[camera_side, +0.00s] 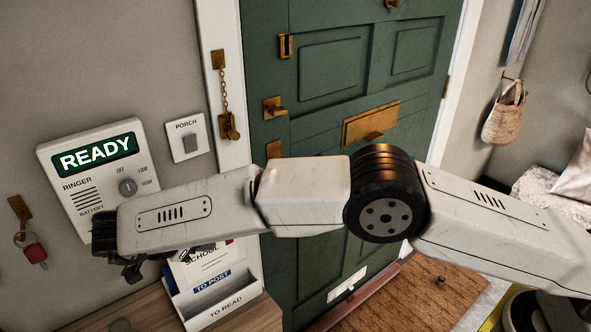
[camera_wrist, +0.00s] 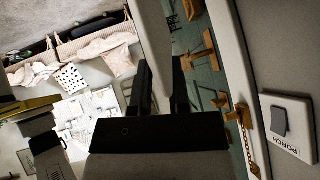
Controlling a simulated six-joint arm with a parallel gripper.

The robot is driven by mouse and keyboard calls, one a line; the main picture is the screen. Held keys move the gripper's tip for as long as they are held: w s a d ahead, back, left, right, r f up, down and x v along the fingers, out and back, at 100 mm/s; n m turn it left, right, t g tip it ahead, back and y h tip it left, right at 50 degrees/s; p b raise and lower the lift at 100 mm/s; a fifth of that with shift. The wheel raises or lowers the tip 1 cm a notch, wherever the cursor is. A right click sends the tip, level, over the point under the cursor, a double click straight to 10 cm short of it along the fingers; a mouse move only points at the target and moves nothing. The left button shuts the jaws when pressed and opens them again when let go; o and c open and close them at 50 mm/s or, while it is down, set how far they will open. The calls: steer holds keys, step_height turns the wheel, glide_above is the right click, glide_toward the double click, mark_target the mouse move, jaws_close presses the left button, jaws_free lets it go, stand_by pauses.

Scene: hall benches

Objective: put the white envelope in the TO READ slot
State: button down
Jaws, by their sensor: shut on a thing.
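In the side view my arm hides most of the gripper, and I cannot make out the held envelope there. The letter rack (camera_side: 236,291) stands below my arm, with a blue TO POST label (camera_side: 212,281) behind and a TO READ label (camera_side: 226,307) on its front. A paper marked SCHOOL (camera_side: 203,262) stands in the rack. My arm covers the rack's upper part.
The rack stands on a wooden surface (camera_side: 150,313) beside the green door (camera_side: 330,90). A READY ringer box (camera_side: 95,165) and PORCH switch (camera_side: 187,138) are on the wall. Keys (camera_side: 33,250) hang at left. A brown mat (camera_side: 425,290) lies by the door.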

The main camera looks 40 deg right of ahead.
mark_target(205, 277)
steer(key=shift+f, duration=5.25)
steer(key=c, duration=0.5)
jaws_free()
steer(key=shift+s+a+r, duration=0.15)
steer(key=shift+a+r, duration=0.35)
step_height(205, 277, up, 8)
steer(key=a, duration=0.1)
steer(key=shift+s, duration=0.2)
